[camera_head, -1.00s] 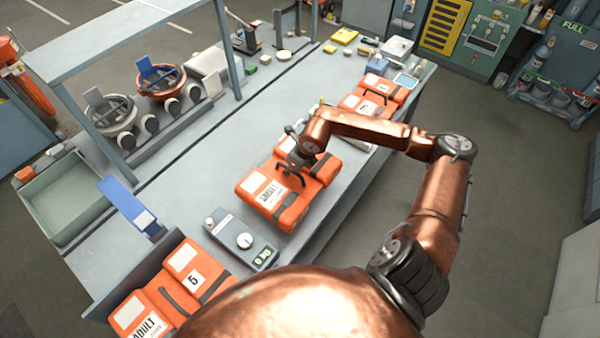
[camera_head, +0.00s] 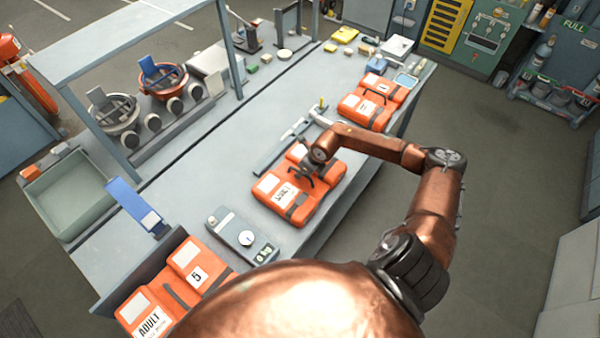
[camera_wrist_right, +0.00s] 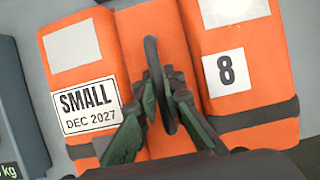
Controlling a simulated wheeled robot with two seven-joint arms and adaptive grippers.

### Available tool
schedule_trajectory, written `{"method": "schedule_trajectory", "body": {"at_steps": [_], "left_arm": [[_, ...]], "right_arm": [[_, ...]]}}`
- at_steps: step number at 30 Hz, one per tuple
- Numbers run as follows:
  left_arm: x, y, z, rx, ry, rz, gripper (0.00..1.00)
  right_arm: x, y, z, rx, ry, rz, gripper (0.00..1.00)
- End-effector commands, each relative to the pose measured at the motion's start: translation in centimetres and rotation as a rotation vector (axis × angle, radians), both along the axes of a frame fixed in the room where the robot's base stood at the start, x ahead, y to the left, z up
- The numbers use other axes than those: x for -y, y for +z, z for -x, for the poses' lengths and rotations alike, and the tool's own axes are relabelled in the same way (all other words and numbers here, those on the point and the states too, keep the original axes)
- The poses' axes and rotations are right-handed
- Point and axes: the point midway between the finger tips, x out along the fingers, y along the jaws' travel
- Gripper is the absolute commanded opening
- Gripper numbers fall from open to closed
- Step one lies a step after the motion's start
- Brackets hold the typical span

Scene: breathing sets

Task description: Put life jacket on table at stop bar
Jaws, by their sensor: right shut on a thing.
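An orange life jacket (camera_head: 321,197) is over the middle of the grey table (camera_head: 215,185), near its right edge. In the right wrist view it shows labels reading "SMALL DEC 2027" and "8" (camera_wrist_right: 245,60). My right gripper (camera_head: 304,172) is shut on the jacket's dark loop handle (camera_wrist_right: 152,55), with its fingers (camera_wrist_right: 163,88) on either side. I cannot tell whether the jacket touches the table. A grey bar (camera_head: 268,162), likely the stop bar, lies on the table just behind the jacket, apparently apart from it. My left gripper is not in view.
A second orange jacket (camera_head: 365,112) lies farther along the table. Another (camera_head: 150,308), marked "ADULT" and "5", is at the near left. A green-grey bin (camera_head: 70,205) stands at left.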

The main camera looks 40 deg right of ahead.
Motion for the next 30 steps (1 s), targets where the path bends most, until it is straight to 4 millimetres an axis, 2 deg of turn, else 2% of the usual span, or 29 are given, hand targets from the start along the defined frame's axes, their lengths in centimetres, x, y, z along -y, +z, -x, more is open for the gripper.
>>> {"method": "schedule_trajectory", "body": {"at_steps": [5,6,13,23,26,30], "left_arm": [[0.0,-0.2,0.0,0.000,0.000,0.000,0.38],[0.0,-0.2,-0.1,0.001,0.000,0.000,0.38],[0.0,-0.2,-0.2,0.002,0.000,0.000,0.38],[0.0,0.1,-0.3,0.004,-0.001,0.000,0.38],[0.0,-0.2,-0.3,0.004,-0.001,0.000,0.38],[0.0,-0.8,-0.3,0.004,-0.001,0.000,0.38]], "right_arm": [[0.0,-0.1,-0.1,0.003,0.000,-0.001,0.00],[0.0,-0.2,0.0,0.000,0.000,0.000,0.10],[0.0,-0.2,0.0,0.000,0.000,0.000,0.26],[0.0,0.1,0.0,0.000,0.000,0.000,0.26],[0.2,0.9,0.3,0.001,0.001,0.001,0.26],[0.5,3.2,1.2,0.002,0.001,0.003,0.26]]}}
